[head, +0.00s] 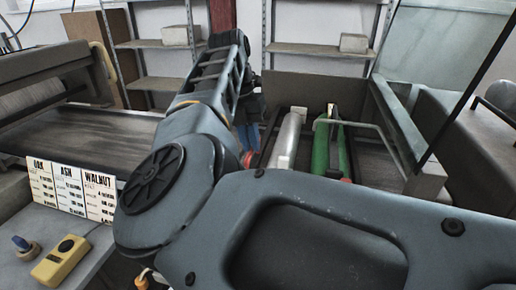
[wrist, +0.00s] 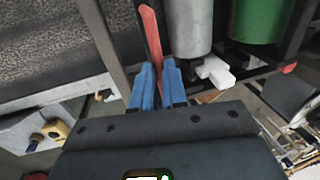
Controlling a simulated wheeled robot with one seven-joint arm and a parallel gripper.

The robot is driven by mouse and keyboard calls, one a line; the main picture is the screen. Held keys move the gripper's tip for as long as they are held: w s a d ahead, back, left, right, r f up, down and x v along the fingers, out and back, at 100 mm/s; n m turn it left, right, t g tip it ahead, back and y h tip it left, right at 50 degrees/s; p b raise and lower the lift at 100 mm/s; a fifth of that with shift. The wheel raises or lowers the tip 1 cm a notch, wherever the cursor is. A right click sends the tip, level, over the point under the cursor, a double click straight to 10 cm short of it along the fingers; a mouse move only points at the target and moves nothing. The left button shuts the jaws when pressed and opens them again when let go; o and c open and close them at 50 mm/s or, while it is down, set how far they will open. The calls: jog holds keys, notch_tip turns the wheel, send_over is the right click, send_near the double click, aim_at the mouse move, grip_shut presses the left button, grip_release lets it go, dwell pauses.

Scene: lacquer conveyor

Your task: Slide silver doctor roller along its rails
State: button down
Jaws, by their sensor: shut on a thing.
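The silver doctor roller (head: 287,138) lies in the machine bed right of my arm in the head view. Its grey end also shows at the top of the wrist view (wrist: 187,28), with a white block (wrist: 215,71) at its near end. My gripper (wrist: 158,66) has its two blue fingers closed around the lower part of a red handle (wrist: 151,35), just left of the roller. In the head view the fingers show only partly behind my arm, and the handle's red tip (head: 247,159) shows beside them. How the handle joins the roller is hidden.
A green roller (head: 321,150) lies right of the silver one, with another red handle (wrist: 289,68) by it. A dark conveyor belt (head: 90,135) lies left. A sign board (head: 70,188) and yellow box (head: 60,262) are at lower left. Shelves (head: 160,44) stand behind.

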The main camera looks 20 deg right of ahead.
jog(key=shift+a, duration=0.3)
jog(key=c, duration=1.2)
grip_release()
jog(key=shift+w, duration=0.1)
jog(key=shift+o, duration=0.2)
jog(key=shift+r, duration=0.2)
notch_tip(320, 180, up, 7)
jog(key=a+b, duration=0.1)
jog(key=shift+w+r, duration=0.15)
jog(key=shift+w, duration=0.3)
jog(key=shift+a, duration=0.15)
